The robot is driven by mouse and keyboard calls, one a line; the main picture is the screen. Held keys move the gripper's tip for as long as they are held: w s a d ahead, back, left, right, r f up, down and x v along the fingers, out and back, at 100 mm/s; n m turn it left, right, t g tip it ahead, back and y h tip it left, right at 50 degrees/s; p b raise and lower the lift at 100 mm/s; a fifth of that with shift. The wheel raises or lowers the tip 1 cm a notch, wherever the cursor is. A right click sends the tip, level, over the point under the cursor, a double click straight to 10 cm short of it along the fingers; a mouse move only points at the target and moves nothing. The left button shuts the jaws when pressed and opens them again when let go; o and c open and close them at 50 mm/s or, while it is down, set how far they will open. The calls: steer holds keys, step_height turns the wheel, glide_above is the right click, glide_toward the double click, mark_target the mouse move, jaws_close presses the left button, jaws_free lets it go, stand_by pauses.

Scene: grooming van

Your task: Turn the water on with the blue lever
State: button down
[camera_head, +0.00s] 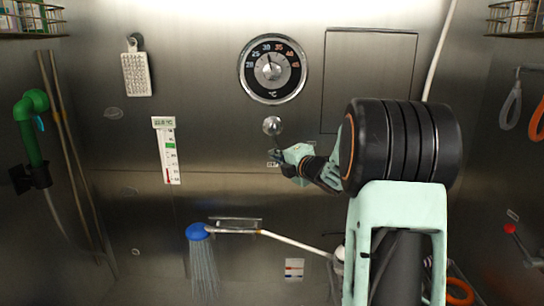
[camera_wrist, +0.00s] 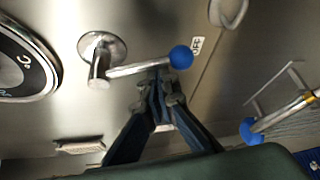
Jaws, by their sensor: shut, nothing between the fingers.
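The metal lever (camera_wrist: 135,69) runs from its round wall mount (camera_wrist: 100,50) to a blue ball end (camera_wrist: 181,57) beside an "OFF" label (camera_wrist: 197,45). In the head view its mount (camera_head: 272,125) shows below the dial, with the arm pointing down; the blue ball is hidden there by my gripper. My gripper (camera_head: 282,167) is shut and empty. In the wrist view its fingertips (camera_wrist: 160,80) are right at the lever arm near the ball; I cannot tell whether they touch. The blue shower head (camera_head: 198,231) has pale streaks like water (camera_head: 203,268) below it.
A round temperature dial (camera_head: 273,69) is above the lever. A thermometer strip (camera_head: 167,150) and a hanging brush (camera_head: 137,74) are on the wall to the left. A green pipe (camera_head: 34,130) stands far left. Loops (camera_head: 510,105) hang at right.

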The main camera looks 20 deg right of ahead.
steer(key=d+r+n+g+h+p, duration=0.1)
steer(key=n+p, duration=0.1)
steer(key=s+d+r+n+g+h+p, duration=0.1)
steer(key=d+r+n+p, duration=0.1)
steer(key=p, duration=0.1)
steer(key=s+d+r+n+g+h+p, duration=0.1)
steer(key=d+n+p, duration=0.1)
steer(key=p, duration=0.1)
steer(key=shift+r+g+h, duration=0.3)
steer(key=shift+g+h, duration=0.1)
steer(key=shift+d+r, duration=0.1)
steer(key=shift+r, duration=0.1)
stand_by(0.5)
